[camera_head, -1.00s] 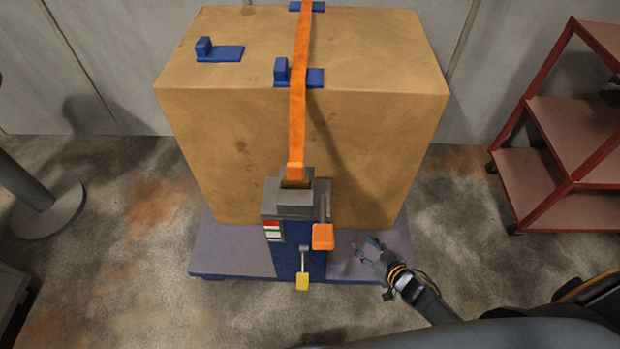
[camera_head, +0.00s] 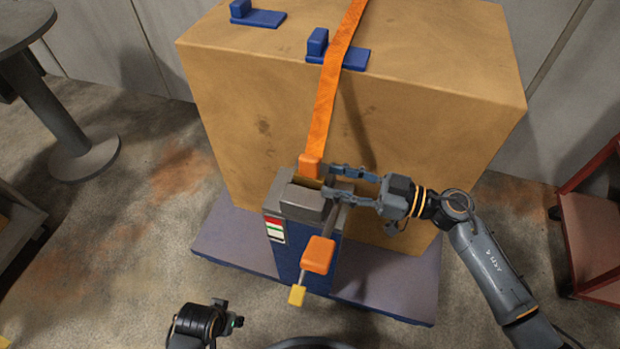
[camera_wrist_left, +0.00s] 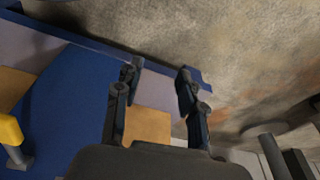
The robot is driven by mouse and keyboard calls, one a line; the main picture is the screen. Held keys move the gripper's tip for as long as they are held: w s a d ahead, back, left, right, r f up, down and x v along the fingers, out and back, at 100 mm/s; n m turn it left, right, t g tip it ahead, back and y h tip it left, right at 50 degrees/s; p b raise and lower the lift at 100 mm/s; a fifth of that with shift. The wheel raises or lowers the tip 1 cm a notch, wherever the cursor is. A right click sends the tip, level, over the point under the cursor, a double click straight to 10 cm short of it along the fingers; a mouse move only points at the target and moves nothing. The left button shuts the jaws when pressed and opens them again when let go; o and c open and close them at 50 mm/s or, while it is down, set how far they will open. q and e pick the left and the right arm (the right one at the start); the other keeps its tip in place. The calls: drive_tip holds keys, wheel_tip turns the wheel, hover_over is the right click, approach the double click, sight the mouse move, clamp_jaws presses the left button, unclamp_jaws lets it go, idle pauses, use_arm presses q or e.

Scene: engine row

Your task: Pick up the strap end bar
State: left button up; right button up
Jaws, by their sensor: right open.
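The orange strap (camera_head: 332,95) runs down the front of the tan crate. Its orange end bar (camera_head: 311,165) sits at the top of the grey-and-blue ratchet post (camera_head: 305,205). My right gripper (camera_head: 332,180) comes in from the right with its two fingers apart, pointing at the end bar. The tips are close beside the bar and the top of the post; I cannot tell whether they touch. My left gripper (camera_wrist_left: 160,75) is open and empty in the left wrist view, low near the blue post. The end bar is not seen in that view.
The large tan crate (camera_head: 430,100) stands on a grey-purple pallet base (camera_head: 235,235). An orange lever grip (camera_head: 318,254) and a yellow handle (camera_head: 297,295) stick out in front of the post. A red shelf cart (camera_head: 595,225) stands right, a grey pedestal (camera_head: 50,110) left.

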sight(319, 176)
drive_tip(key=shift+w+a, duration=0.2)
drive_tip(key=shift+a, duration=0.4)
drive_tip(key=b+x, duration=0.1)
drive_tip(key=x, duration=0.4)
use_arm(q)
drive_tip(key=r, duration=0.3)
drive_tip(key=shift+w+r, duration=0.15)
drive_tip(key=shift+w, duration=0.15)
use_arm(e)
drive_tip(key=shift+r, duration=0.1)
drive_tip(key=shift+c, duration=0.5)
clamp_jaws()
